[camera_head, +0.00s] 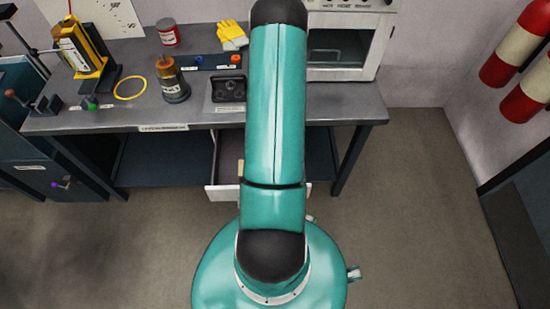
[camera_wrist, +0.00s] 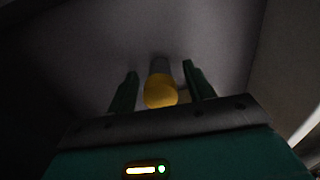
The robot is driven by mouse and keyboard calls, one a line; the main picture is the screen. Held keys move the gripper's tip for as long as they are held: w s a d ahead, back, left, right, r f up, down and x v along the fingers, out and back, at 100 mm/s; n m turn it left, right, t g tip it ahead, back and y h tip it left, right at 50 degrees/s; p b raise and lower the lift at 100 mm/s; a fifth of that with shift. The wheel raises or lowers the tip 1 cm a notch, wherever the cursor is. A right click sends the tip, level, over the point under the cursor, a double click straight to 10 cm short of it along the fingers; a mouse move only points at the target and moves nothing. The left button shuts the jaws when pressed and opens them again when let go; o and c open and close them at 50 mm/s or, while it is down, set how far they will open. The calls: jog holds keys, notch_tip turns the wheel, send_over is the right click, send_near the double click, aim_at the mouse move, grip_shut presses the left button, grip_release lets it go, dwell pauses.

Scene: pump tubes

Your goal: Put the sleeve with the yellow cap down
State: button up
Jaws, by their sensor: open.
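The sleeve (camera_wrist: 160,66) shows in the wrist view as a short grey cylinder with a rounded yellow cap (camera_wrist: 160,93) at its near end. It lies between the two dark green fingers of my gripper (camera_wrist: 159,71). The fingers are open, with a visible gap on each side of the sleeve. A plain grey surface is behind it; whether the sleeve rests on that surface is hard to tell in the dim light. In the head view my own arm hides the gripper and the sleeve.
An open drawer (camera_head: 226,192) sticks out under the grey workbench (camera_head: 128,114), partly behind my arm. The bench holds a yellow ring (camera_head: 130,88), an amber-topped jar (camera_head: 172,80), a red tin (camera_head: 168,32), gloves (camera_head: 233,35) and an oven (camera_head: 350,45). Floor at right is clear.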

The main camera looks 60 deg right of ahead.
jog(key=shift+r, duration=0.1)
notch_tip(320, 180, up, 12)
dwell(0.5)
jog(key=shift+r, duration=0.15)
jog(key=w+a+r+m+t+h, duration=0.1)
jog(key=w+a+r, duration=0.7)
jog(key=r, duration=0.3)
jog(key=w+a+r+m+t+h, duration=0.1)
jog(key=w+a+r+m, duration=0.1)
jog(key=w+a+r, duration=0.7)
jog(key=s+a+r+m+t+y, duration=0.1)
jog(key=s+a+r, duration=0.2)
jog(key=a+r, duration=0.5)
jog(key=s+a+r+m+t+y, duration=0.1)
jog(key=s+a+r, duration=0.3)
jog(key=a+r, duration=0.4)
jog(key=a+t, duration=0.1)
jog(key=a, duration=0.3)
jog(key=shift+a+t, duration=0.3)
jog(key=shift+s+r, duration=0.1)
jog(key=shift+s, duration=0.05)
